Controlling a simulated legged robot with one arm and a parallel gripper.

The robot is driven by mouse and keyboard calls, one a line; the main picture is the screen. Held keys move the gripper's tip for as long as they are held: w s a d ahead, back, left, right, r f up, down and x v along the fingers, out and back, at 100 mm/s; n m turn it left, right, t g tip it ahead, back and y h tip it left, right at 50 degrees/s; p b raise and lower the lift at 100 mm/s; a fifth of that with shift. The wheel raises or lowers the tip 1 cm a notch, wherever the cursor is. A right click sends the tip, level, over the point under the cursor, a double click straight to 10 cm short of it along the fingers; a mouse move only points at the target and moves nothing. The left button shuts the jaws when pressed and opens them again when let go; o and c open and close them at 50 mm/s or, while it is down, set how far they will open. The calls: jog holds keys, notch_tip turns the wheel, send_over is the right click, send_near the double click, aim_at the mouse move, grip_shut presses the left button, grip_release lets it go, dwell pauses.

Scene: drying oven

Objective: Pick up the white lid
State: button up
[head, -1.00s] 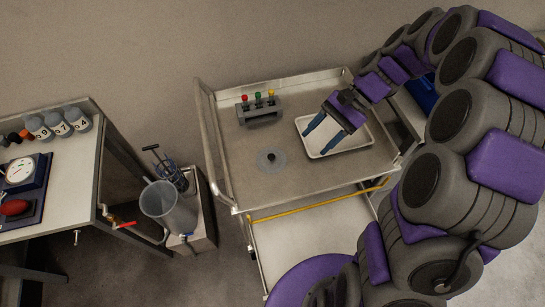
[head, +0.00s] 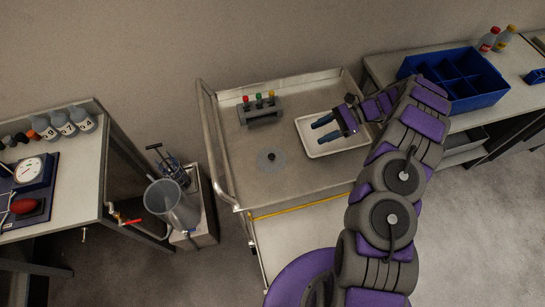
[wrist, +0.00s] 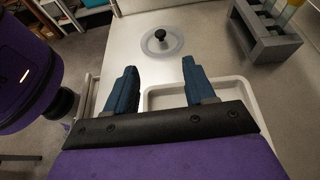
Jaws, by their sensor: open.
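The lid (head: 271,161) is a pale, see-through-looking grey disc with a dark round knob. It lies flat on the cart top, left of a shallow white tray (head: 345,145). In the wrist view the lid (wrist: 162,41) shows beyond my fingertips, near the top middle, fully visible. My gripper (head: 321,131) is over the tray, its blue fingers pointing left toward the lid. In the wrist view my gripper (wrist: 159,70) is open and empty, with a clear gap between its fingers. It is apart from the lid.
A grey rack (head: 260,112) with red, green and yellow tops stands at the cart's back. The cart has a raised rail (head: 216,150) on its left. A blue divided bin (head: 455,78) sits on the right table.

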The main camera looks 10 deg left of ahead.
aim_at(274, 155)
jog(key=shift+a+f, duration=0.15)
jog(key=shift+f, duration=0.35)
jog(key=b+x, duration=0.4)
jog(key=x, duration=1.3)
jog(key=shift+s+r, duration=0.1)
jog(key=shift+s, duration=0.05)
grip_shut()
